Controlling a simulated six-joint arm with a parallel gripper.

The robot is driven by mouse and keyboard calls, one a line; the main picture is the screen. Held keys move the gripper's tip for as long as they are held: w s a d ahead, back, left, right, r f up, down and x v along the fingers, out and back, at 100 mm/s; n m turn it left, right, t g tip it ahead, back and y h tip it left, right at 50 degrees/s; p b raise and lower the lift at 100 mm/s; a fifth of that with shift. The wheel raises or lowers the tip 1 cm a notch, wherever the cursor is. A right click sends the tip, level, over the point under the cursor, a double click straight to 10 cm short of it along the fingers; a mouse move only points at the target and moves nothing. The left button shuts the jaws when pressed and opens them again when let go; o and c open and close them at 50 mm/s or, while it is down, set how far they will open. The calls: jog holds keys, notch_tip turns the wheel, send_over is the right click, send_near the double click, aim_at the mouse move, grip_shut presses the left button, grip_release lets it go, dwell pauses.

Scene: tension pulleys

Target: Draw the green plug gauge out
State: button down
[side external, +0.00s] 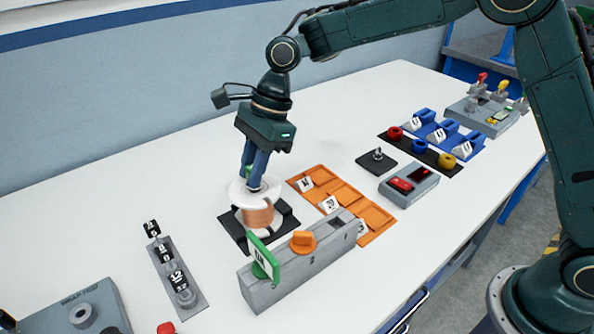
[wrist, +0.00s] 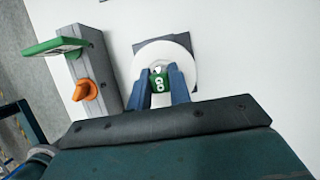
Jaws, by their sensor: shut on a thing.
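The green plug gauge (wrist: 161,82), lettered "GO", is between my gripper's blue fingers (wrist: 159,95) in the wrist view. A little of its green also shows between the fingers in the side external view. My gripper (side external: 254,182) points down and is shut on it at the top of a pulley or spool with white flanges and a copper-coloured middle (side external: 258,215). The gauge's lower part is hidden, so I cannot tell how deep it sits. The spool stands on a black base (side external: 230,229).
A grey block (side external: 290,277) close in front carries a raised green plate (side external: 262,256) and an orange knob (side external: 302,241). Orange trays (side external: 344,195) lie to the right and a grey strip with labelled pieces (side external: 176,274) to the left. White table is clear behind.

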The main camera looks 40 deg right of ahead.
jog(key=shift+r, duration=1.4)
dwell(0.9)
jog(key=shift+r, duration=1.9)
jog(key=shift+f, duration=0.15)
jog(key=shift+f, duration=1.9)
jog(key=shift+s+d, duration=0.1)
